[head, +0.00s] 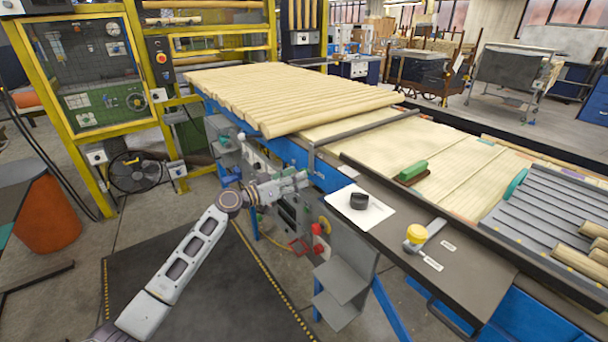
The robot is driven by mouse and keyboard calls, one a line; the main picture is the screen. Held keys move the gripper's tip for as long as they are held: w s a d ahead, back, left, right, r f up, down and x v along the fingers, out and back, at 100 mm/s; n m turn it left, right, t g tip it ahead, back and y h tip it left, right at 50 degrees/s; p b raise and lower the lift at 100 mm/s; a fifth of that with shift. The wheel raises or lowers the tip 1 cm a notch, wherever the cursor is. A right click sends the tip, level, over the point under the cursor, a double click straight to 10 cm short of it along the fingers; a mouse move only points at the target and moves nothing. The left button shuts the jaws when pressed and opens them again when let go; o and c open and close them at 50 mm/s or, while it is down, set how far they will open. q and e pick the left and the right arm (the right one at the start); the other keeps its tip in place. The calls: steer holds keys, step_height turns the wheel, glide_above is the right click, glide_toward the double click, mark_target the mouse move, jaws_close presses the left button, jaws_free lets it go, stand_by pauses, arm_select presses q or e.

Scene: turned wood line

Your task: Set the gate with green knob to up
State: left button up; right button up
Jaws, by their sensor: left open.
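I cannot make out for certain a gate with a green knob. Two green things show: a teal rounded piece (516,184) stands at the left edge of the grey ribbed chute, and a green block on a brown base (413,170) lies on the pale boards. A lever with a yellow knob (417,234) sits on the dark front panel, beside two small white labels. My left gripper (303,181) is open and empty, in front of the blue frame and left of the panel, apart from both green things. My right gripper is out of view.
Pale round rods (290,95) lie side by side on the line. A black cup-like piece (358,200) stands on a white sheet (345,215). A grey step-shaped bracket (342,285) hangs below the panel. Rods (580,262) lie in the chute at right.

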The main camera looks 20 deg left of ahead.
arm_select(q)
steer(key=x, duration=0.3)
steer(key=shift+w+d, duration=0.1)
steer(key=shift+d, duration=0.1)
steer(key=shift+w+d, duration=0.15)
steer(key=shift+w, duration=0.05)
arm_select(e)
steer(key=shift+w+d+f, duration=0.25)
arm_select(q)
jaws_close()
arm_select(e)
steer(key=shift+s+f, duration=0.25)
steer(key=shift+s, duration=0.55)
